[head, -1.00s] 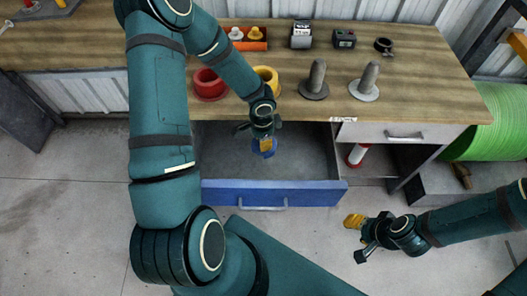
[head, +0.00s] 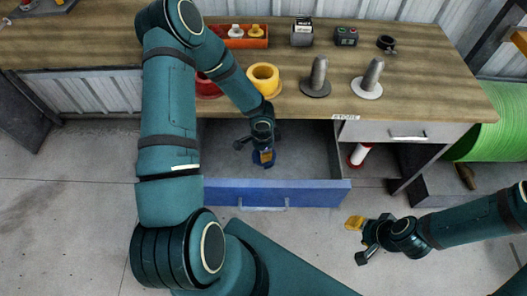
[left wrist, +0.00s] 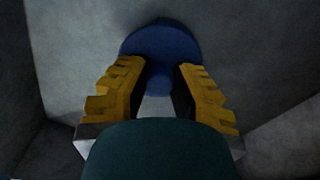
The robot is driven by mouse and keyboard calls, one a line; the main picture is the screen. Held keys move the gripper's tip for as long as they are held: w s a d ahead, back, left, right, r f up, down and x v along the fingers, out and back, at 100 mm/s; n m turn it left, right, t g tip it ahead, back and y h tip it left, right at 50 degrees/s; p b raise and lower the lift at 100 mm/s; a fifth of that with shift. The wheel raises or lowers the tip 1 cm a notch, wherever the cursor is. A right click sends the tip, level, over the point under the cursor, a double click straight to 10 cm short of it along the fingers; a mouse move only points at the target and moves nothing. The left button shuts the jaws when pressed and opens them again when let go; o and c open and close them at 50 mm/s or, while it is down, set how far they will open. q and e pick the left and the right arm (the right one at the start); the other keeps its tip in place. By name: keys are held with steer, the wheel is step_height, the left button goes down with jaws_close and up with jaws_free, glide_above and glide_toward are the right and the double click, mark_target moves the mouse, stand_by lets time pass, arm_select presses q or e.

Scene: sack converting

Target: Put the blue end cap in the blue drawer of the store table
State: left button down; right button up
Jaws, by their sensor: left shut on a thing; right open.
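The blue drawer (head: 245,194) of the store table (head: 440,105) is pulled open. My left gripper (head: 264,155) is inside it, shut on the blue end cap (head: 262,162), which is partly hidden by the fingers in the head view. In the left wrist view the end cap (left wrist: 160,42) shows a round blue flange beyond the yellow fingers of my left gripper (left wrist: 158,85), over the grey drawer floor. I cannot tell whether the cap touches the floor. My right gripper (head: 357,240) is open and empty, over the floor to the right of the drawer.
On the table top stand a red cap (head: 208,88), a yellow cap (head: 263,79), two grey pegs (head: 319,76) and an orange bin (head: 240,41). A closed white drawer (head: 395,133) is to the right. The drawer around my left gripper looks otherwise empty.

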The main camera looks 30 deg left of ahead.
arm_select(q)
steer(key=c, duration=0.9)
jaws_free()
steer(key=shift+f, duration=0.1)
steer(key=shift+r+p, duration=0.35)
steer(key=shift+r, duration=0.1)
step_height(320, 180, up, 11)
steer(key=p, duration=0.3)
steer(key=shift+s+a+r, duration=0.1)
steer(key=shift+r, duration=0.1)
steer(key=shift+p, duration=0.3)
